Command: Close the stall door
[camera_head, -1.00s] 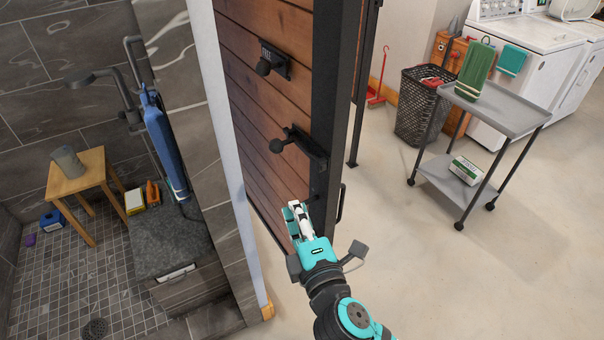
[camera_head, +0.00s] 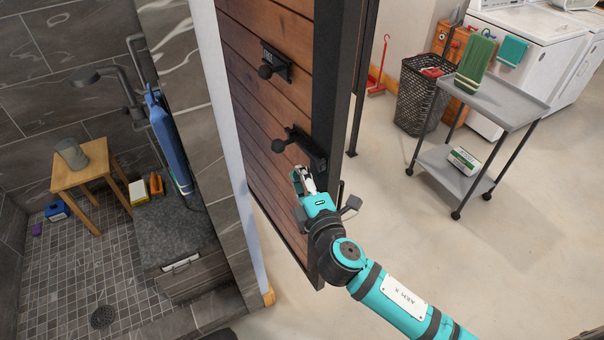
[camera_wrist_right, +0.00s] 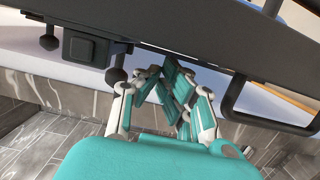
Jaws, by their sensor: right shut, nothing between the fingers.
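The stall door (camera_head: 262,112) is a panel of brown wooden planks in a black frame, standing open and seen at a steep angle in the head view. Its inner face carries a black latch box with a knob (camera_head: 274,66) and, lower, a black lever handle with a knob (camera_head: 300,148). My right gripper (camera_head: 302,176) is shut and empty, just below the lower handle at the door's free edge. Contact cannot be told. My left gripper is out of view.
The tiled shower (camera_head: 75,265) with a wooden stool (camera_head: 95,165) lies left of the white door post (camera_head: 240,180). A grey cart (camera_head: 505,105) and a black basket (camera_head: 425,95) stand at right. Floor between door and cart is clear.

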